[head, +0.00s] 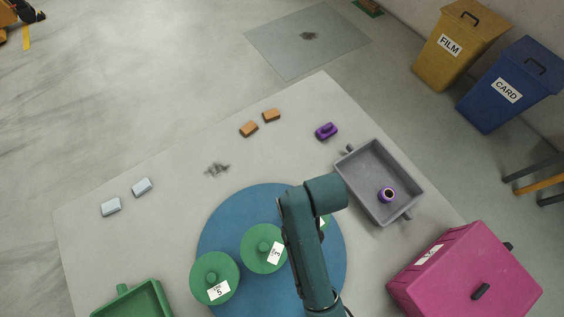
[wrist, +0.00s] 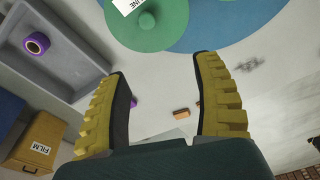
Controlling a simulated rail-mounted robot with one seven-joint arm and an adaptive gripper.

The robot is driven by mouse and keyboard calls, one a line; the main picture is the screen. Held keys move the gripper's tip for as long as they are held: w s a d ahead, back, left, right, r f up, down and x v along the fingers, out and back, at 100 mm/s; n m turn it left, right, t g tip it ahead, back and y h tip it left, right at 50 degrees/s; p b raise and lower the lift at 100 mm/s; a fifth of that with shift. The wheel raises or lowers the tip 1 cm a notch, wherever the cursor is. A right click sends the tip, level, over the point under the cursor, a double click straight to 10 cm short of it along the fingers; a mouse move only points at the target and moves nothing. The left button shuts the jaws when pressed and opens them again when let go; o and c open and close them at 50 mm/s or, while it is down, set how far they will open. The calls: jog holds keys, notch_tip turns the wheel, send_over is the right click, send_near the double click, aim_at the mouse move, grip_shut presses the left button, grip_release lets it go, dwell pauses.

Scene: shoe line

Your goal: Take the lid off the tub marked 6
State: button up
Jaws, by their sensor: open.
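Green round lids with knobs sit on a blue disc (head: 215,235) on the table in the head view. One lid (head: 204,277) has a label reading 5, and the middle lid (head: 255,238) has a label that seems to read 3. A third lid (head: 326,219) is mostly hidden behind my arm, its number unreadable. No 6 can be read. In the wrist view a green lid (wrist: 165,38) with a knob lies at the top edge, its label cut off. My gripper (wrist: 162,75) is open and empty, apart from that lid. The head view does not show my fingers.
A grey tray (head: 365,178) holding a purple ring-shaped piece (head: 387,195) is right of the disc. A pink box (head: 445,265) and a green tray (head: 110,309) stand near the front. Orange blocks (head: 249,129), a purple piece (head: 326,131) and pale blocks (head: 111,207) lie farther back.

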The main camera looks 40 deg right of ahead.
jog(key=shift+m, duration=0.3)
jog(key=f+b, duration=0.1)
jog(key=f, duration=0.3)
jog(key=s+d+f+b, duration=0.1)
jog(key=f, duration=0.3)
jog(key=d+f+b, duration=0.1)
jog(key=f, duration=0.4)
jog(key=shift+s, duration=0.25)
jog(key=f+b, duration=0.1)
jog(key=f, duration=0.2)
jog(key=w+f, duration=0.1)
jog(key=f, duration=0.2)
jog(key=shift+w+b, duration=0.2)
jog(key=shift+b, duration=0.2)
jog(key=shift+r, duration=0.1)
grip_shut()
